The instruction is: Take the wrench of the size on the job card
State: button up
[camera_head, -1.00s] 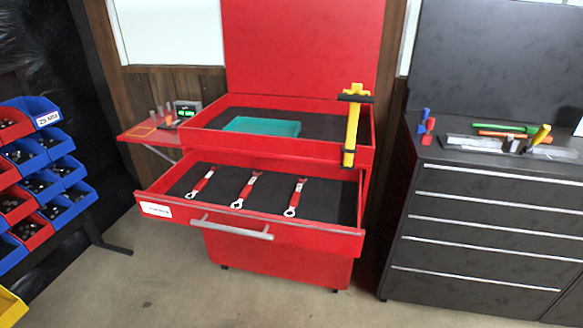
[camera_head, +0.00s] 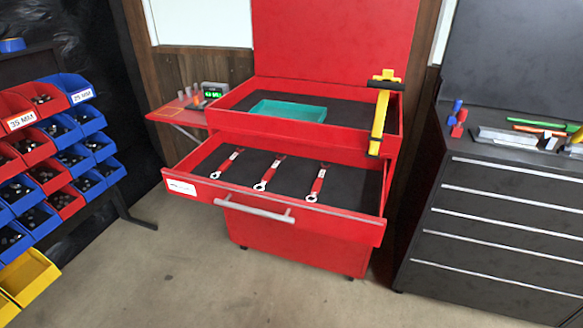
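Three wrenches with red handles and pale ring ends lie apart in the open drawer (camera_head: 345,190) of a red tool cart: a left wrench (camera_head: 226,166), a middle wrench (camera_head: 269,172) and a right wrench (camera_head: 317,184). Their size marks are too small to read. A white label (camera_head: 181,187) is on the drawer's front left; its text is not legible. No job card can be made out. My gripper is not in view.
The cart's top holds a teal tray (camera_head: 288,111) and a yellow and black tool (camera_head: 381,115). A red side shelf (camera_head: 170,113) carries a small green display (camera_head: 215,90). Bins (camera_head: 30,145) stand left, a dark cabinet (camera_head: 500,215) right. Floor (camera_head: 200,280) before the cart is clear.

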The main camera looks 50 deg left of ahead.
aim_at(268, 176)
jog(key=k+j+u, duration=0.35)
jog(key=j, duration=0.75)
jog(key=k+j+u, duration=0.1)
jog(key=j+u, duration=0.2)
jog(key=j, duration=0.8)
jog(key=j+u, duration=0.35)
jog(key=j, duration=0.8)
jog(key=i+j+u, duration=0.15)
jog(key=j, duration=0.15)
jog(key=k+z, duration=0.1)
jog(key=z, duration=0.4)
jog(key=k+j, duration=0.15)
jog(key=k+z, duration=0.05)
jog(key=k, duration=0.05)
